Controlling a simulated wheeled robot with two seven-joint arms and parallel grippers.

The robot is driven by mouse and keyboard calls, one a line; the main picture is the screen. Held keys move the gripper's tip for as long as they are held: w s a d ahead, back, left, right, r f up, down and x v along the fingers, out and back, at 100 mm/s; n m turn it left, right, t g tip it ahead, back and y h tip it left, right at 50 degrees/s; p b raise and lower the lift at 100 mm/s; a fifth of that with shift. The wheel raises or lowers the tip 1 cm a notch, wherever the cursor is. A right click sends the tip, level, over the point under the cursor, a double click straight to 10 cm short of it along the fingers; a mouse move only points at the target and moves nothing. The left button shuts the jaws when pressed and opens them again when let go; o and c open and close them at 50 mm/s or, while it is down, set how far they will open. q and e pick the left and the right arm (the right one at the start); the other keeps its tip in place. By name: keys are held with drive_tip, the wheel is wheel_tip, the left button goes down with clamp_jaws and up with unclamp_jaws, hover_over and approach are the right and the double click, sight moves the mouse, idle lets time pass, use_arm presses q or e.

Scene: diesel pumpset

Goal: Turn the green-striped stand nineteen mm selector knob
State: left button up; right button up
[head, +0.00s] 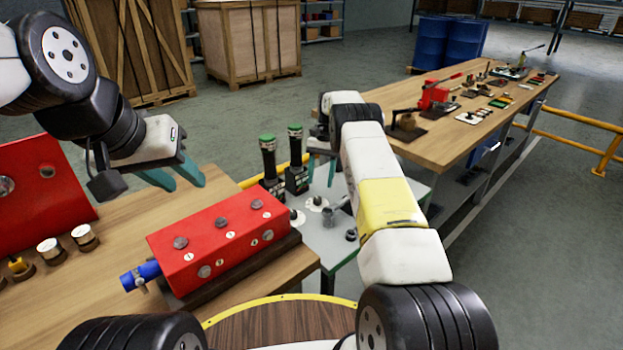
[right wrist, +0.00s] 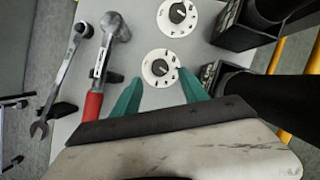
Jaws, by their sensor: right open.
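A pale grey stand (head: 335,245) with a green edge stands between the benches in the head view. Two white round dials with black selector knobs are on it; the right wrist view shows a nearer knob (right wrist: 160,67) and a farther knob (right wrist: 177,13). I cannot read which is nineteen mm. My right gripper (head: 322,172) is open over the stand. In the right wrist view its teal fingertips (right wrist: 159,75) are on either side of the nearer knob's dial; I cannot tell whether they touch it. My left gripper (head: 188,182) is open and empty above the left bench.
Two green-topped black tools (head: 268,160) stand in black holders beside the dials. A wrench (right wrist: 58,80) and a red-handled tool (right wrist: 103,75) lie on the stand. A red block (head: 218,240) sits on the left bench (head: 120,200). A long bench (head: 430,150) stands at right.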

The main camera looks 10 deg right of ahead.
drive_tip(key=shift+v, duration=0.9)
drive_tip(key=s+d+r+n+t, duration=0.15)
drive_tip(key=s+r, duration=0.35)
drive_tip(key=r, duration=0.8)
drive_tip(key=s+r+n+t, duration=0.1)
drive_tip(key=s+r+t, duration=0.35)
drive_tip(key=r, duration=0.95)
drive_tip(key=s+a+r+n+t, duration=0.1)
drive_tip(key=s+r, duration=0.2)
drive_tip(key=s, duration=0.5)
drive_tip(key=s+r+n, duration=0.1)
drive_tip(key=s+r, duration=0.2)
drive_tip(key=s, duration=0.6)
drive_tip(key=s+a+f+t, duration=0.1)
drive_tip(key=s+f, duration=0.1)
drive_tip(key=s, duration=0.5)
drive_tip(key=s+f+n+t, duration=0.1)
drive_tip(key=s+f+t, duration=0.1)
drive_tip(key=s, duration=0.5)
drive_tip(key=shift+a+f, duration=0.4)
drive_tip(key=shift+f, duration=0.05)
